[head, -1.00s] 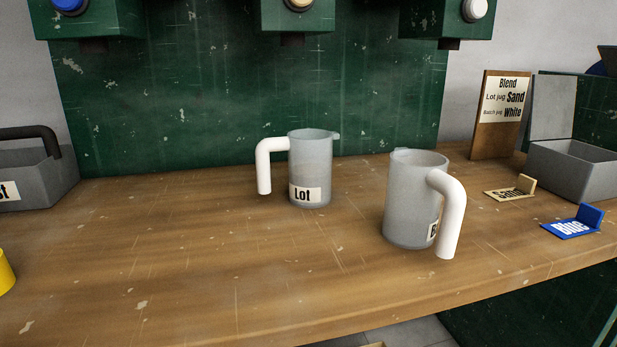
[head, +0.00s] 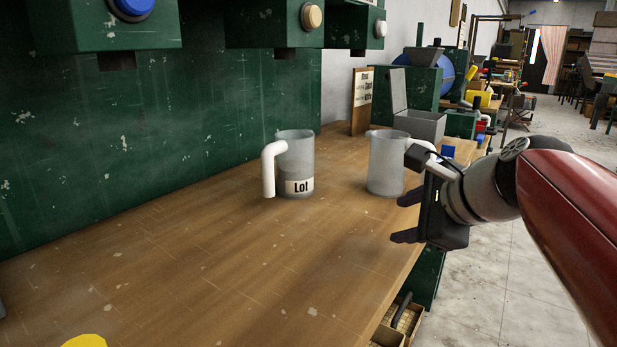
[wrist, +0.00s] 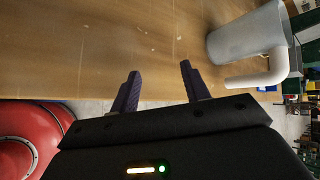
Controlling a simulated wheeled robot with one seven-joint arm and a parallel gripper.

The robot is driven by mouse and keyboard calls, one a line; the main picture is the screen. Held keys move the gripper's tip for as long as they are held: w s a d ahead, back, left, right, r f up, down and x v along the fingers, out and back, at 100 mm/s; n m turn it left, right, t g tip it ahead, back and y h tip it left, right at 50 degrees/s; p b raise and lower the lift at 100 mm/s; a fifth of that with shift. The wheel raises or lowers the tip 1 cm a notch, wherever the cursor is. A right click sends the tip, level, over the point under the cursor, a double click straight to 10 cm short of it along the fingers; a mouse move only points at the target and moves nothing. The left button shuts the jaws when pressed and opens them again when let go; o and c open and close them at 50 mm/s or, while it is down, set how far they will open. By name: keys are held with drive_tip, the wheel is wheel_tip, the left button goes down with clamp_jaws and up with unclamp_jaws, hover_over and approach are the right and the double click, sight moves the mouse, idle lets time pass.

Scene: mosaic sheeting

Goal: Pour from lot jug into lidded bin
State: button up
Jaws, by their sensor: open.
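The lot jug (head: 296,160), grey and translucent with a white handle on its left and a "Lot" label, stands upright on the bench. I cannot tell what it holds. The lidded bin (head: 426,127) is a grey box at the bench's far end, its lid (head: 398,88) standing raised at the left. My gripper (head: 405,217) is open and empty, right of the lot jug and apart from it, near the bench's front edge. In the wrist view its two dark fingers (wrist: 160,72) are spread over bare bench.
A second jug (head: 385,163) stands between the lot jug and my gripper; a jug with a white handle shows in the wrist view (wrist: 250,38). Green dispensers (head: 275,25) overhang the back. A sign board (head: 362,100) stands behind.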

sight(273, 168)
drive_tip(key=w+a+y, duration=0.2)
drive_tip(key=a, duration=0.1)
drive_tip(key=w+a+m+g+y, duration=0.1)
drive_tip(key=w+a+y, duration=0.1)
drive_tip(key=a, duration=0.2)
drive_tip(key=w+a+g+y, duration=0.1)
drive_tip(key=w+a+y, duration=0.1)
drive_tip(key=a, duration=0.2)
drive_tip(key=shift+w+a+f+y+b, duration=0.25)
drive_tip(key=shift+y+b, duration=0.05)
drive_tip(key=shift+b, duration=0.1)
drive_tip(key=w+a+y, duration=0.1)
drive_tip(key=w+a+r+m+y, duration=0.1)
drive_tip(key=a+y, duration=0.1)
drive_tip(key=w+a+r+m+g+y, duration=0.1)
drive_tip(key=w+a, duration=0.1)
drive_tip(key=shift+a+r+y, duration=0.15)
drive_tip(key=shift+y, duration=0.25)
drive_tip(key=x, duration=0.7)
drive_tip(key=shift+s+a+r, duration=0.3)
drive_tip(key=shift+a+r, duration=0.05)
drive_tip(key=shift+a, duration=0.2)
drive_tip(key=shift+c, duration=0.3)
clamp_jaws()
